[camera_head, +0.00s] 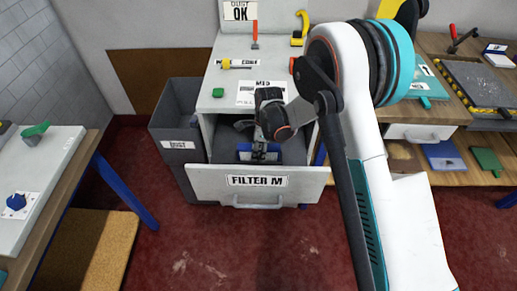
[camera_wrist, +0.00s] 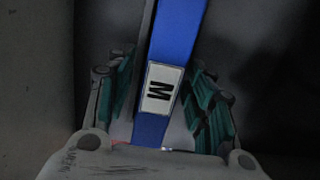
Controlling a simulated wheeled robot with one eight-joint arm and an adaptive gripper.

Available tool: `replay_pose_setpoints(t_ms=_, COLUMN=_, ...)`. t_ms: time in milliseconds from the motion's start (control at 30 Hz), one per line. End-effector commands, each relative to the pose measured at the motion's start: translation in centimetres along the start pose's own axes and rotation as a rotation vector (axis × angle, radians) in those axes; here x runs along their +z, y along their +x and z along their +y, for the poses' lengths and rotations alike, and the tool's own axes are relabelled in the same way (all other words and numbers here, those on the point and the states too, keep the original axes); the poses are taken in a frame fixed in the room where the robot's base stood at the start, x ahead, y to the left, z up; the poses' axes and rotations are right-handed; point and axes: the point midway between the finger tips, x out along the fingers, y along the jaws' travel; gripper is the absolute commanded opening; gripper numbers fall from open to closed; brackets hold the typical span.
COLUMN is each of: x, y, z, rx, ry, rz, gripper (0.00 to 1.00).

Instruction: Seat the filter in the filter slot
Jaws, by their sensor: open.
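A blue filter (camera_wrist: 176,38) with a white M label lies between the two fingers of my gripper (camera_wrist: 158,85) in the wrist view. My gripper is open, with a teal-padded finger on either side of the filter and dark gaps showing. In the head view my gripper (camera_head: 261,153) reaches down into an open drawer (camera_head: 207,184) labelled FILTER M. Parts of the blue filter (camera_head: 291,156) show beside it there; the rest is hidden by the gripper and drawer front. I cannot pick out the filter slot in these views.
The drawer belongs to a light cabinet (camera_head: 219,78) with a red-handled tool, a yellow tool and a green block on top. A grey dust bin (camera_head: 170,118) stands to its left. Benches flank both sides. Red floor in front is clear.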

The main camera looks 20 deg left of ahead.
Motion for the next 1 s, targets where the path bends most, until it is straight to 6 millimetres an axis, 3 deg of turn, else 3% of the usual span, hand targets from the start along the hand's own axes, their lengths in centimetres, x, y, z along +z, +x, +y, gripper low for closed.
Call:
replay_pose_setpoints(t_ms=400, x=0.1, y=-8.0, z=0.0, rx=0.000, ry=0.000, rz=0.000, gripper=0.49)
replay_pose_setpoints(t_ms=600, x=0.0, y=-10.9, z=0.0, rx=0.000, ry=-0.001, rz=0.000, gripper=0.49)
replay_pose_setpoints(t_ms=1000, x=0.0, y=-12.1, z=0.0, rx=0.000, ry=0.000, rz=0.000, gripper=0.49)
